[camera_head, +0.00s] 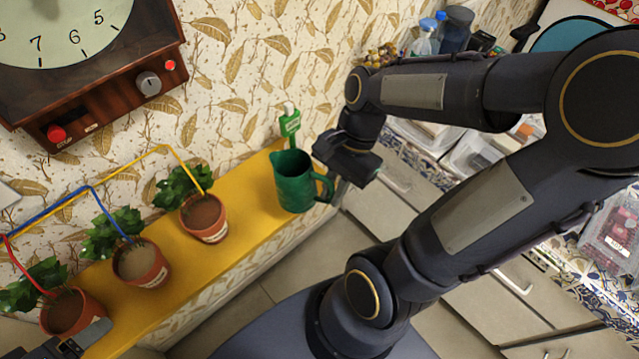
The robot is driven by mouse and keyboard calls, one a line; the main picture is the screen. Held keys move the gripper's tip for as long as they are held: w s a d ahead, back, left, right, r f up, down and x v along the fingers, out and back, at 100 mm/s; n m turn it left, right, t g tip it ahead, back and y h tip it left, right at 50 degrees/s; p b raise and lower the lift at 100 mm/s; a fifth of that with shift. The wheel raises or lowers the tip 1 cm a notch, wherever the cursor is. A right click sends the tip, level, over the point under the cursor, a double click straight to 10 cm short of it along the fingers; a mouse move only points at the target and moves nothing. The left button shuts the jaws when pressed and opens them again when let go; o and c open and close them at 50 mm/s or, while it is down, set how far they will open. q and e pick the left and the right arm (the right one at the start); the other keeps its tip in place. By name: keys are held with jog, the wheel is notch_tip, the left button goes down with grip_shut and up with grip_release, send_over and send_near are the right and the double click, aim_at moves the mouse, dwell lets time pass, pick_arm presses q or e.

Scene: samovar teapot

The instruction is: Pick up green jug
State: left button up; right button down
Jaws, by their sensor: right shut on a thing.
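The green jug (294,182) is upright at the right end of the yellow shelf. Its open top and spout show, and its handle is on the right side. My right gripper (333,182) is shut on the jug's handle, coming from the upper right. Its fingers are partly hidden by the dark gripper body. I cannot tell whether the jug's base touches the shelf. A dark part at the lower left edge looks like my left gripper (75,347); it is cut off by the frame and its jaws are unclear.
Several potted plants, such as one (203,218) left of the jug, stand along the yellow shelf (250,215). Coloured wires run to them. A wooden clock box (90,60) hangs upper left. Counters with drawers (395,205) lie right.

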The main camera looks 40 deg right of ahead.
jog(key=shift+s+d+r, duration=0.2)
jog(key=shift+s+r, duration=0.05)
jog(key=shift+s, duration=0.3)
jog(key=shift+s+d+r, duration=0.15)
jog(key=shift+s+r, duration=0.15)
jog(key=shift+s, duration=0.25)
jog(key=shift+s+d+r, duration=0.2)
jog(key=shift+s+r, duration=0.05)
jog(key=shift+s, duration=0.3)
